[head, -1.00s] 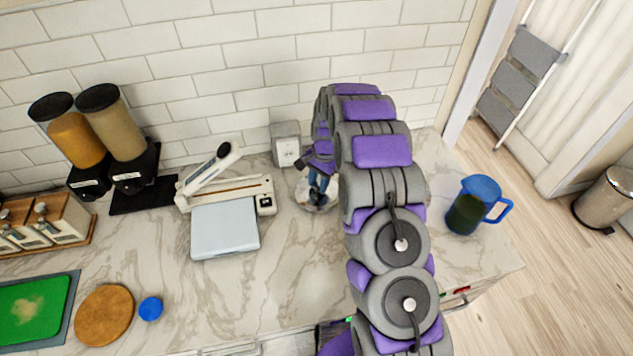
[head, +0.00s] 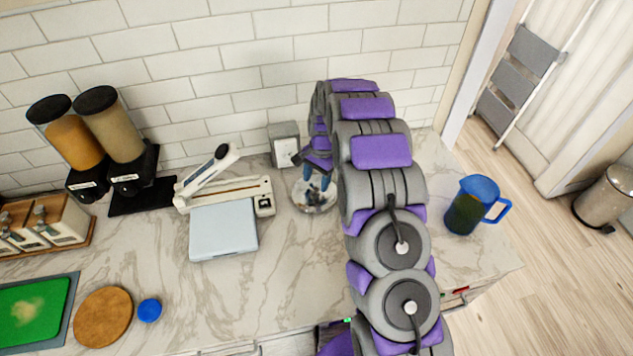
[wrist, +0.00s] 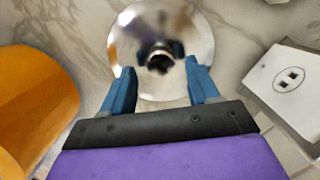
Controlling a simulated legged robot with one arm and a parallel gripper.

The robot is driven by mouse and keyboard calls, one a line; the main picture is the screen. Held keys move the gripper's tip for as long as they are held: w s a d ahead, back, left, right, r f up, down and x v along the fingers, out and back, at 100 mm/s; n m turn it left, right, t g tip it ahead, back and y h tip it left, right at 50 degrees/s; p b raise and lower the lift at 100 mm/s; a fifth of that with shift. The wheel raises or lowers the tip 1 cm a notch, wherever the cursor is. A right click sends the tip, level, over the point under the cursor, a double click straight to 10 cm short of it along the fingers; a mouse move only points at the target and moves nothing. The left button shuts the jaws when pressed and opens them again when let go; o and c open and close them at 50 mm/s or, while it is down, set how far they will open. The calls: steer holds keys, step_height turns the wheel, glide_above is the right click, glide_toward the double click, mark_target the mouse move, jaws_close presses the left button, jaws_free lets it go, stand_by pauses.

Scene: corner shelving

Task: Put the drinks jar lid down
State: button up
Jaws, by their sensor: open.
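The drinks jar lid (head: 313,199) is a shiny round metal disc, lying on the marble counter below my gripper (head: 318,175). In the wrist view the lid (wrist: 190,30) fills the upper middle, with its small dark-centred knob facing the camera. My gripper (wrist: 160,68) is open. Its two blue fingers stand apart in front of the lid, either side of the knob, and hold nothing. An orange rounded object (wrist: 35,105) shows at the left of the wrist view; I cannot tell if it is the jar.
A grey socket block (head: 285,145) stands by the wall just behind the lid. A white sealing machine (head: 225,220) is to the left. A blue-lidded pitcher (head: 467,208) stands to the right of my arm. The counter's front middle is clear.

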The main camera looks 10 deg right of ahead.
steer(key=r, duration=0.4)
steer(key=a+r, duration=0.1)
steer(key=r, duration=0.2)
steer(key=shift+w+p, duration=0.3)
steer(key=shift+w, duration=0.05)
steer(key=s+a+r+n, duration=0.1)
steer(key=s+r+n, duration=0.2)
steer(key=s+r, duration=0.75)
steer(key=s+r+n, duration=0.3)
steer(key=s+r, duration=0.4)
steer(key=s, duration=0.6)
steer(key=s+n+h, duration=0.1)
steer(key=s+n, duration=0.3)
steer(key=s, duration=1.8)
steer(key=shift+d+f+g+h, duration=0.2)
steer(key=shift+f+g+h, duration=0.05)
steer(key=shift+g+h, duration=0.05)
steer(key=shift+w, duration=0.1)
